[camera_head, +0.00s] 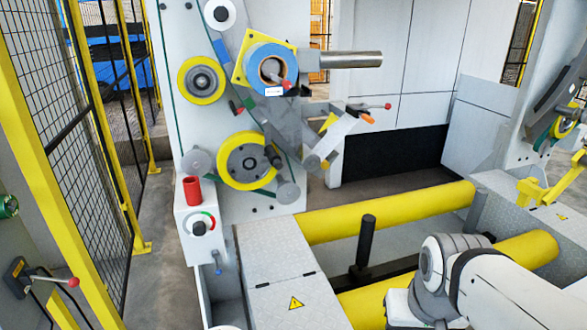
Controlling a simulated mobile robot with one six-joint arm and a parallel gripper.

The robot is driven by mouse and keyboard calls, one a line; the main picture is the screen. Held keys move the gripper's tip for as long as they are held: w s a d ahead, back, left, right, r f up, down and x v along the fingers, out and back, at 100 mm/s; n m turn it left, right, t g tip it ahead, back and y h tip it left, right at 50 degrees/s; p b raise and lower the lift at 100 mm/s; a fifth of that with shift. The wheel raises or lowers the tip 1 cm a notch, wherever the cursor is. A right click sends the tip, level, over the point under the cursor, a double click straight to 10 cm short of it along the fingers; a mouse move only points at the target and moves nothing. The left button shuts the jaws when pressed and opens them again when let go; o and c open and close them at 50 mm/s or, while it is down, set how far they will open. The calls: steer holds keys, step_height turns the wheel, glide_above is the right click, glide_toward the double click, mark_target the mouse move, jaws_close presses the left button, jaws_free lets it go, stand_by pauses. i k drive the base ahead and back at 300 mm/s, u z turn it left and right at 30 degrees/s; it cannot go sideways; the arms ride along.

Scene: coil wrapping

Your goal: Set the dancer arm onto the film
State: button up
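The grey and white wrapping head stands left of centre. A blue-rimmed film roll (270,70) sits on a yellow square plate at its top. A pale, see-through strip that looks like film (334,137) hangs to the lower right of the roll. A grey arm with a rounded end (288,191), possibly the dancer arm, slants down by the large yellow-rimmed wheel (247,160). I cannot tell whether the arm touches the film. My white arm shows at the lower right; my gripper is not in view.
Two yellow rollers (390,212) (525,250) lie right of the wrapping head, with a black post (365,242) between them. A red cylinder (192,189) stands on the control box (200,222). Yellow-framed mesh fencing (90,130) closes off the left. Bare floor shows behind the rollers.

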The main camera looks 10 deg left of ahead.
mark_target(275, 160)
steer(key=z, duration=0.45)
steer(key=k, duration=0.15)
steer(key=u, duration=2.2)
steer(key=k, duration=0.55)
steer(key=z, duration=0.95)
steer(key=i, duration=1)
